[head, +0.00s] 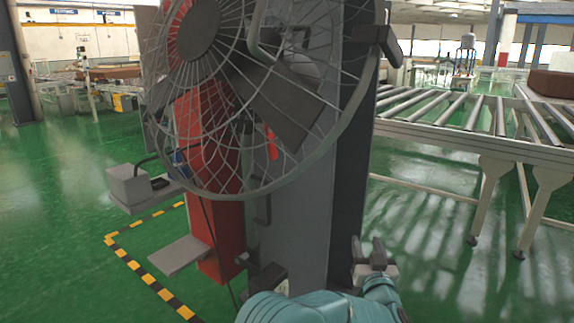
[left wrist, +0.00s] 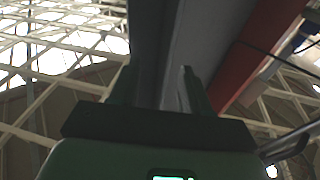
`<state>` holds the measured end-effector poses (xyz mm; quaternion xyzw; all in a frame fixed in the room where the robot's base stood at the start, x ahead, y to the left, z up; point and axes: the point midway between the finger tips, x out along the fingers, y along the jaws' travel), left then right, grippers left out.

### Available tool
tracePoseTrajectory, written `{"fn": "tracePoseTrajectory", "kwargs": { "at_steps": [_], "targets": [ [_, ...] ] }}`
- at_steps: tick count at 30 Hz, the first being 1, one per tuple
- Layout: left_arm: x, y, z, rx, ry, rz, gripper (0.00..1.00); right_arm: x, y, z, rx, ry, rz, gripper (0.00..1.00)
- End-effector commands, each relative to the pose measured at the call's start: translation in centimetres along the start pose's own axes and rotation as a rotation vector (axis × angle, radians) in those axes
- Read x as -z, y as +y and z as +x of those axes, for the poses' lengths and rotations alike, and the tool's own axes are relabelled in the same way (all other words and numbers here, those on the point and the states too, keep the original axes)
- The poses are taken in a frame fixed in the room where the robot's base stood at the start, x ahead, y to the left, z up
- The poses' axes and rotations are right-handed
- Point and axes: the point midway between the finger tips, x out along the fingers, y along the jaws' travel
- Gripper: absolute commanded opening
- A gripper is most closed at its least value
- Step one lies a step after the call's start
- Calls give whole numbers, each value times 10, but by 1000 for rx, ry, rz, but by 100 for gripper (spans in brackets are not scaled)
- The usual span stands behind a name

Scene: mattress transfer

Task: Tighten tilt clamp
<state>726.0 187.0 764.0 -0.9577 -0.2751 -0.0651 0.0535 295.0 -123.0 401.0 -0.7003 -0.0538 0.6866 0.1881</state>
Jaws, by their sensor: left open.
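A large fan with a round wire cage (head: 318,150) stands in front of me in the head view. I cannot tell for sure which part is the tilt clamp. A dark bracket (head: 384,36) sits at the cage's right rim, and a small red lever-like piece (head: 271,143) shows behind the wires. My left gripper (head: 368,250) is low, at the right of the grey column's foot, well below the cage. It is open and looks empty. In the left wrist view its two fingers (left wrist: 158,88) point up along the grey column. My right gripper is not in view.
A grey column (head: 310,215) and a red post (head: 220,215) stand close ahead. A flat plate (head: 178,254) and a grey box (head: 129,185) stick out at left. A roller conveyor (head: 470,142) fills the right. Green floor is open between conveyor and column.

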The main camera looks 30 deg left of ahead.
Motion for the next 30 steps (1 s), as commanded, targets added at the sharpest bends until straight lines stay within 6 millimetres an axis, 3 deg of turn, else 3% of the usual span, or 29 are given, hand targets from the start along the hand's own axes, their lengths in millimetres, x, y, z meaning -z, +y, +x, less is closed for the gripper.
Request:
{"fn": "tracePoseTrajectory", "kwargs": {
  "at_steps": [1, 3, 6, 9, 12, 16, 29, 30],
  "targets": [
    [60, -6, 6, 113, 82, -24, 47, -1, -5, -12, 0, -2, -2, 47],
    [129, -24, 3, 304, 153, -54, 47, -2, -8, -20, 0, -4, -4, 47],
    [204, -55, -20, 572, 162, -108, 47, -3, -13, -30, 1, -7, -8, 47],
    [247, -79, -51, 770, 89, -159, 47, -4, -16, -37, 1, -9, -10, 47],
    [266, -93, -75, 886, 2, -192, 47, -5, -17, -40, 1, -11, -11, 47],
    [275, -100, -90, 944, -61, -207, 47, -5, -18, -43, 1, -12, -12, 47],
    [279, -124, -74, 949, -66, -203, 47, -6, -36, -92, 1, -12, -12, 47],
    [267, -132, -70, 952, -66, -207, 47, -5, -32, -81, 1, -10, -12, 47]
  ]
}}
